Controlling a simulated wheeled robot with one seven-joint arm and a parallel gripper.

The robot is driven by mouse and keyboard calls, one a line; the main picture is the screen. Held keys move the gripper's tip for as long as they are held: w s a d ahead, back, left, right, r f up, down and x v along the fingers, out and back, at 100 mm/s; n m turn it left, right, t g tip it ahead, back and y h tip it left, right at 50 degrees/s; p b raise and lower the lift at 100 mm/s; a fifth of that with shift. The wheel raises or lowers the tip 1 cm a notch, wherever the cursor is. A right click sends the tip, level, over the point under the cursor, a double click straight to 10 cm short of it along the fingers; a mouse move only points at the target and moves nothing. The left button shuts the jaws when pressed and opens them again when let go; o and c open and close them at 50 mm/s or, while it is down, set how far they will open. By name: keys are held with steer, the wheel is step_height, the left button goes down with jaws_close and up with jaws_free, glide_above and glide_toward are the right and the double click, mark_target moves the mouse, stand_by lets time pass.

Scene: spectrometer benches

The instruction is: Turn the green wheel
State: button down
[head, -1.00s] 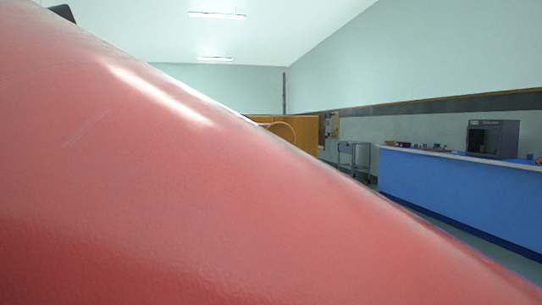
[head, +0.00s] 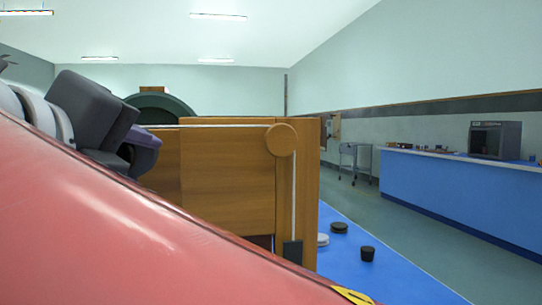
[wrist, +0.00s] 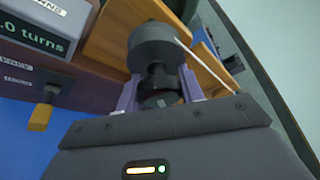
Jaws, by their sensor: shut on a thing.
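The dark green wheel (head: 178,102) shows as a round rim above the wooden apparatus in the head view; its lower part is hidden. My gripper (head: 143,150) is at the left of the apparatus, partly hidden by my red arm. In the wrist view, the purple fingers of my gripper (wrist: 158,92) are closed around a dark knob (wrist: 157,82) on a shaft. A grey drum (wrist: 156,45) with a pale cord sits just beyond the fingertips. I cannot tell how the knob joins the green wheel.
The wooden apparatus (head: 228,185) has a pulley (head: 281,140) with a cord and a dark weight (head: 292,251). Small dark pieces (head: 367,253) stand on the blue bench top. A turns display (wrist: 42,24) and a yellow lever (wrist: 40,117) are at the left.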

steer(key=shift+f, duration=0.2)
steer(key=c, duration=0.9)
jaws_free()
steer(key=shift+c, duration=0.2)
steer(key=shift+o, duration=0.2)
steer(key=shift+r, duration=0.1)
